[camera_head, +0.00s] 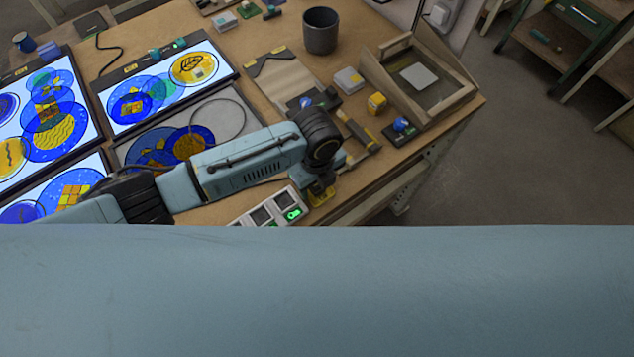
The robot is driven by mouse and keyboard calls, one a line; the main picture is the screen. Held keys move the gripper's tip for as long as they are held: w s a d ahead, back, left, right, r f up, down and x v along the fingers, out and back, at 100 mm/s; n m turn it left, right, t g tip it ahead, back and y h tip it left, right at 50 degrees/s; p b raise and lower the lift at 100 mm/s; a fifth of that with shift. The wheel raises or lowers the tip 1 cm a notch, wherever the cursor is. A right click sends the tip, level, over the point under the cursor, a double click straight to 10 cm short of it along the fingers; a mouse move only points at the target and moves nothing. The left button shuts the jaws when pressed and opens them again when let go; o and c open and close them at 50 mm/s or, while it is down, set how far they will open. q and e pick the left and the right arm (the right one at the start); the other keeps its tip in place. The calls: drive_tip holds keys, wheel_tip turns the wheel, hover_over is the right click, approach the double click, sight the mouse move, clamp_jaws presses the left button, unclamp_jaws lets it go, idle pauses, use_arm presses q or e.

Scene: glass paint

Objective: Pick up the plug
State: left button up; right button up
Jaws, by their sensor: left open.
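My left gripper (322,188) is at the end of my blue-grey left arm, which comes in from the left over the table. It is open and points down, low over the table's front edge. I cannot make out a plug for certain; it may be hidden under my gripper or arm. Small yellow parts show at the gripper, and I cannot tell what they are. A white socket strip (248,217) with a lit green switch lies just left of the gripper.
Lit light panels (232,68) with blue and yellow glass discs fill the table's left. A dark cup (320,32), a wooden frame box (372,75), a yellow block (377,103) and a blue-knobbed item (402,126) stand behind and right. A blue-grey surface covers the picture's bottom.

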use_arm(q)
drive_tip(key=c, duration=1.1)
drive_tip(key=shift+o, duration=0.2)
wheel_tip(320, 180, up, 10)
drive_tip(key=shift+f, duration=0.1)
drive_tip(key=shift+r+p, duration=2.65)
drive_tip(key=shift+p, duration=0.4)
